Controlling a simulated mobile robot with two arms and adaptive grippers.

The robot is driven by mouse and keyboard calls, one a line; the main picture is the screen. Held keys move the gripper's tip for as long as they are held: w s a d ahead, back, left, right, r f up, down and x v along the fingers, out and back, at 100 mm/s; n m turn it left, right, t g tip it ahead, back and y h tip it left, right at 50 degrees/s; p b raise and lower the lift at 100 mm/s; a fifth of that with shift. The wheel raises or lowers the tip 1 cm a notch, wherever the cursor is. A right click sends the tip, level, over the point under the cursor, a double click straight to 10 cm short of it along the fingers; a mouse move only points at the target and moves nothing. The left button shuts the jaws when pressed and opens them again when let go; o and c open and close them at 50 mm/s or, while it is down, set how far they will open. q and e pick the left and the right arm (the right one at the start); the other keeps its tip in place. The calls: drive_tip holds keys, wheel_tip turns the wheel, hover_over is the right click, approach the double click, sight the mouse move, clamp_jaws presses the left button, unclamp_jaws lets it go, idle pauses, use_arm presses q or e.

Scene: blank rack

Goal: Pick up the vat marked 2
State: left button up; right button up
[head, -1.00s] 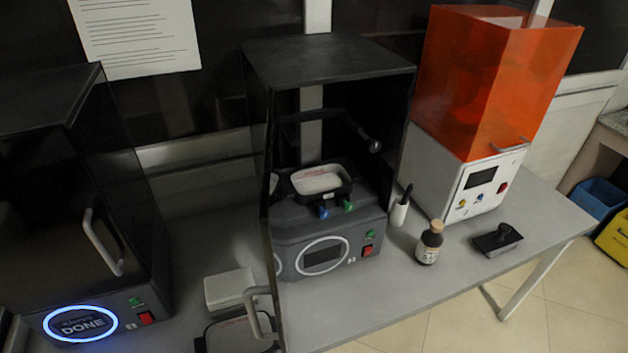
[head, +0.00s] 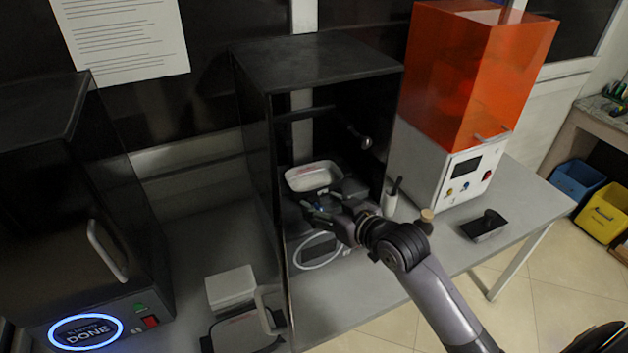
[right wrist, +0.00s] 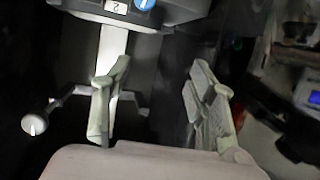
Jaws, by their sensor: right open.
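In the right wrist view, a small white label with a 2 (right wrist: 115,7) shows at the top edge, beside a blue knob (right wrist: 143,4). My right gripper (head: 328,206) is just in front of the vat and partly hides its front. In the right wrist view my right gripper (right wrist: 161,68) is open, with nothing between its fingers. The label and knob lie beyond the fingertips. My left gripper is out of view.
The middle printer's open door handle (head: 265,310) stands near the table's front. A white box (head: 231,287) and another tray (head: 245,332) lie left of it. A closed printer (head: 80,210) reading DONE is at left; an orange-hooded printer (head: 475,75) and a black tool (head: 486,226) are at right.

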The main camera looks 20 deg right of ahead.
drive_tip(key=p, duration=0.3)
approach(286, 187)
drive_tip(key=x, duration=0.3)
drive_tip(key=shift+w+a+r, duration=0.15)
drive_tip(key=shift+w, duration=0.3)
drive_tip(key=shift+x, duration=0.8)
drive_tip(key=shift+f+p+x, duration=0.15)
drive_tip(key=shift+p+x, duration=0.2)
drive_tip(key=shift+x, duration=0.65)
drive_tip(key=shift+f+p+x, duration=0.15)
drive_tip(key=shift+p+x, duration=0.15)
drive_tip(key=shift+x, duration=0.65)
drive_tip(key=shift+s, duration=0.1)
drive_tip(key=shift+c, duration=0.2)
drive_tip(key=shift+s, duration=0.1)
clamp_jaws()
drive_tip(key=shift+r, duration=0.15)
